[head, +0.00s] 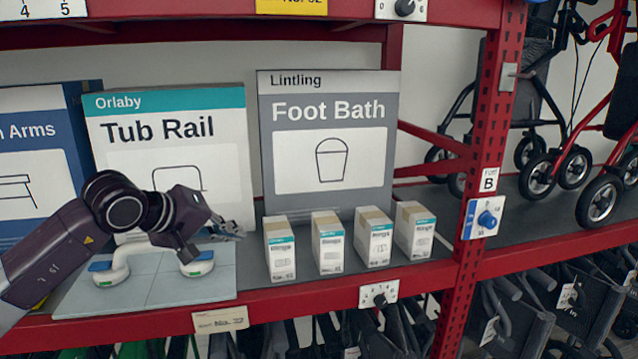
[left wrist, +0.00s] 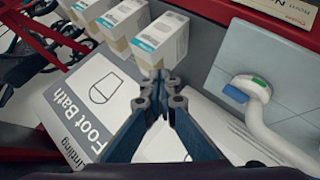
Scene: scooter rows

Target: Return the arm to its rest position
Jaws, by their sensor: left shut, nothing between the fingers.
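My left arm comes in from the left in the head view, and its gripper (head: 228,232) is over the shelf between a white tub rail and a row of small boxes. The left wrist view shows the two dark fingers of the gripper (left wrist: 163,84) together with nothing between them. Their tips point toward the nearest small white box (left wrist: 160,42); whether they touch it I cannot tell. The white tub rail (head: 118,262) stands on a pale tiled panel (head: 150,292), partly hidden by my arm. My right gripper is not in either view.
Several small boxes (head: 329,243) stand in front of the grey Foot Bath box (head: 330,200). The Tub Rail box (head: 225,130) stands behind my arm. A red upright (head: 487,140) with a blue dial (head: 487,219) bounds the bay on the right. Wheeled walkers (head: 598,200) stand beyond it.

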